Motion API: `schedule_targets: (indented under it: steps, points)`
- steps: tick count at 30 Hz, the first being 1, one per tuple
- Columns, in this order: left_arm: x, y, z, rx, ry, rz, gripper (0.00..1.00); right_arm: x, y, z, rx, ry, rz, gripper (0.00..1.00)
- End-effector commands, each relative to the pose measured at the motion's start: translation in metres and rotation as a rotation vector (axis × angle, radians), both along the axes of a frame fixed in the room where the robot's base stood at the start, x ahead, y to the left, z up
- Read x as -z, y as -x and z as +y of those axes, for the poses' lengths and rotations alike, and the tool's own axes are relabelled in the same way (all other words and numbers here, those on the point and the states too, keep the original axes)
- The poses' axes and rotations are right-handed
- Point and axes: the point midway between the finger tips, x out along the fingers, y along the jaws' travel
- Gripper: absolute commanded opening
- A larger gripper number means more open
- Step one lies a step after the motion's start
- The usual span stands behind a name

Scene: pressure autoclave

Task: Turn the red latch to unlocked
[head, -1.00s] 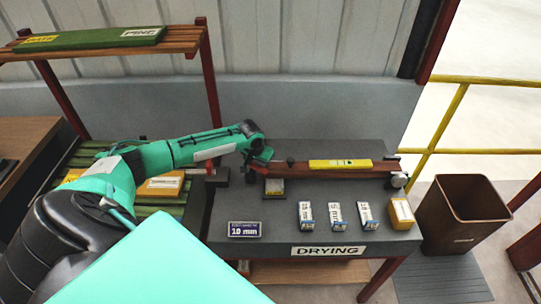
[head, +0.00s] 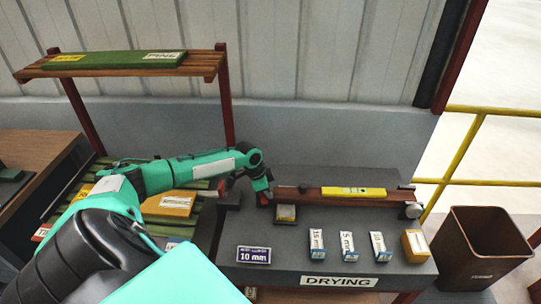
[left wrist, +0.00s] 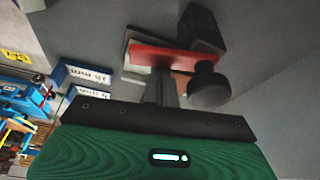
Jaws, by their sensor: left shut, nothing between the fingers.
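The red latch (left wrist: 165,56) shows in the left wrist view as a flat red bar just beyond my fingers. A dark block and grey plates lie behind it, and a round black knob (left wrist: 208,88) is at its right. My left gripper (head: 264,198) is shut and empty at the left end of the brown beam on the grey bench. Its fingers (left wrist: 165,88) reach toward the red bar; I cannot tell whether they touch it. In the head view the latch is too small and partly hidden to make out. My right gripper is not in view.
The grey bench (head: 325,262) carries a brown beam with a yellow level (head: 353,191), several small labelled boxes and a "10 mm" sign (head: 254,255). A slatted rack (head: 120,66) stands at the left. A brown bin (head: 482,248) stands at the right.

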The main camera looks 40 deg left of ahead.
Motion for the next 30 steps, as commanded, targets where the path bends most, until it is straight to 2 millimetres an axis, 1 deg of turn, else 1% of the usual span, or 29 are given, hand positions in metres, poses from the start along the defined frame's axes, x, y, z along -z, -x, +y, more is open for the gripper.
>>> schedule_targets:
  steps: [4, 15, 30]
  points:
    - [0.0009, 0.0047, 0.0018, 0.088, -0.001, 0.002, 0.00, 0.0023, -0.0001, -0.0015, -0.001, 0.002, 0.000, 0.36]
    - [0.0003, 0.0095, 0.0041, 0.084, -0.001, 0.002, 0.00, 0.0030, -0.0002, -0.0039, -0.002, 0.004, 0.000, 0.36]
    - [0.0001, 0.0098, 0.0043, 0.083, -0.001, 0.001, 0.00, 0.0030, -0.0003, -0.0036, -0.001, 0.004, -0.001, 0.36]
